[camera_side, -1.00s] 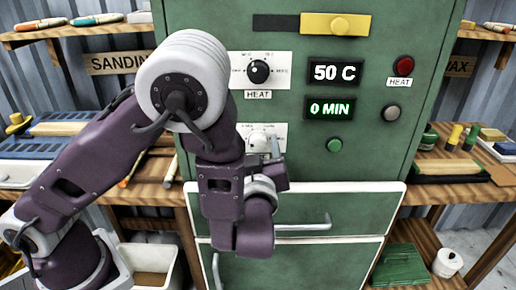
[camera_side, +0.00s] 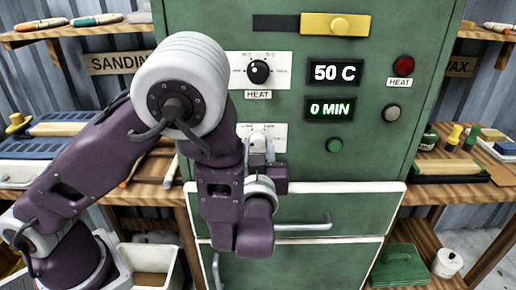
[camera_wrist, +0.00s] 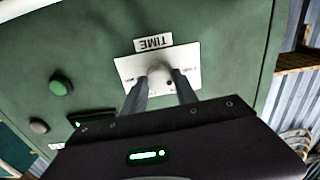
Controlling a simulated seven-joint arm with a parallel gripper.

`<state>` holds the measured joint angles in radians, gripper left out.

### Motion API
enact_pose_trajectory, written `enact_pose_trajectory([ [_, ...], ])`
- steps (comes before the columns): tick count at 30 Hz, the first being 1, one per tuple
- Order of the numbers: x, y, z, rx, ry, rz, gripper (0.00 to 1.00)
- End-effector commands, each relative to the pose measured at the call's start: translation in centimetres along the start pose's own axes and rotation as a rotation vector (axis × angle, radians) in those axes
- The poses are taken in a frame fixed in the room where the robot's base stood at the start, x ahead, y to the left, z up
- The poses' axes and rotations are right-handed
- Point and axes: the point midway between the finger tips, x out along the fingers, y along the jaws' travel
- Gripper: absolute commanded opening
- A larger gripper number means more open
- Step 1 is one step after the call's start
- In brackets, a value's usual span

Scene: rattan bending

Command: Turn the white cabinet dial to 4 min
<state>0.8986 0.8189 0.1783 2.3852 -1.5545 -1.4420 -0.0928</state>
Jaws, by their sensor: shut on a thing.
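The white dial (camera_side: 256,138) sits on a white plate on the green cabinet (camera_side: 360,160), below the black dial. In the wrist view the white dial (camera_wrist: 158,70) is between my two fingertips, under a label reading TIME upside down. My gripper (camera_side: 261,150) is shut on the white dial, one finger at each side. The fingers partly hide the dial in both views. The time display (camera_side: 330,109) reads 0 MIN. The dial's pointer mark is too small to tell.
Above are the black HEAT dial (camera_side: 258,71) and a display (camera_side: 334,73) reading 50 C. A red button (camera_side: 403,66), a grey button (camera_side: 392,111) and a green button (camera_side: 334,145) are to the right. A drawer handle (camera_side: 305,224) juts out below.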

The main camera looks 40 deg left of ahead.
Motion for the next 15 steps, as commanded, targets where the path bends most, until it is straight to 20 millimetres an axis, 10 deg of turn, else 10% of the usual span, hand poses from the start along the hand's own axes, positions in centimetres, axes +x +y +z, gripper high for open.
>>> enact_pose_trajectory([
  [15,-0.05,0.02,0.05,0.478,-0.001,0.001,0.00],
])
